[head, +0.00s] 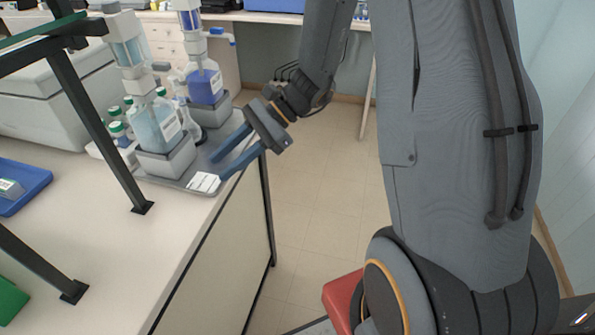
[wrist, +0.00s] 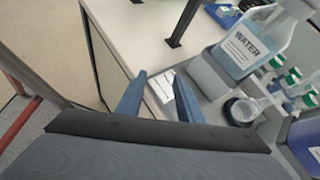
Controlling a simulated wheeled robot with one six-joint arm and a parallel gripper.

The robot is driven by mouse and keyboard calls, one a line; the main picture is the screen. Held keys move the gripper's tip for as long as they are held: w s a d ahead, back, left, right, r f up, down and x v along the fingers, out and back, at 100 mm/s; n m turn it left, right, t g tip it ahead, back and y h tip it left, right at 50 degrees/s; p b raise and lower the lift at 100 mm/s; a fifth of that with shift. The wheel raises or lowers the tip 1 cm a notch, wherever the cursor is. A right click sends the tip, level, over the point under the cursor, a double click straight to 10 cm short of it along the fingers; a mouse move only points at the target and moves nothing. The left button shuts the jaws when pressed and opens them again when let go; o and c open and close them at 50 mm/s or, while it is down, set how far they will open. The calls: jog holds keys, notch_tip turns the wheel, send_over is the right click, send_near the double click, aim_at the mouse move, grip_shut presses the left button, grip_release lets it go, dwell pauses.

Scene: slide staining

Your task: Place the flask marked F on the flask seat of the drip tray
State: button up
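The grey drip tray (head: 172,182) lies on the bench beneath the bottle stands. A small clear conical flask (wrist: 250,106) stands beside the water bottle's stand, with a dark ring at its base. It is partly hidden behind the water bottle in the head view (head: 190,127). I cannot read a letter F on it, and cannot tell whether the ring is the flask seat. My gripper (head: 217,167) is open and empty over the tray's right edge, apart from the flask. In the wrist view its fingers (wrist: 160,80) have a white label card (wrist: 163,87) between and beyond them.
The water bottle (head: 158,126) and a blue-filled bottle (head: 205,86) stand on grey blocks. Several green-capped bottles (head: 117,130) are behind them. A black frame (head: 88,110) rises at left, near a blue tray (head: 20,185).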

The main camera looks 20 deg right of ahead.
jog(key=s+d+f+n+g+h, duration=0.2)
jog(key=s+d+n+h, duration=0.25)
jog(key=s, duration=0.35)
jog(key=s+d+r+n+t+h, duration=0.1)
jog(key=s+d+n+t+h, duration=0.1)
jog(key=d+n+h, duration=0.5)
jog(key=d+n+t, duration=0.1)
jog(key=d+n, duration=0.1)
jog(key=n, duration=0.1)
jog(key=shift+s+r+t, duration=0.3)
jog(key=shift+s+r, duration=0.05)
jog(key=shift+r, duration=0.05)
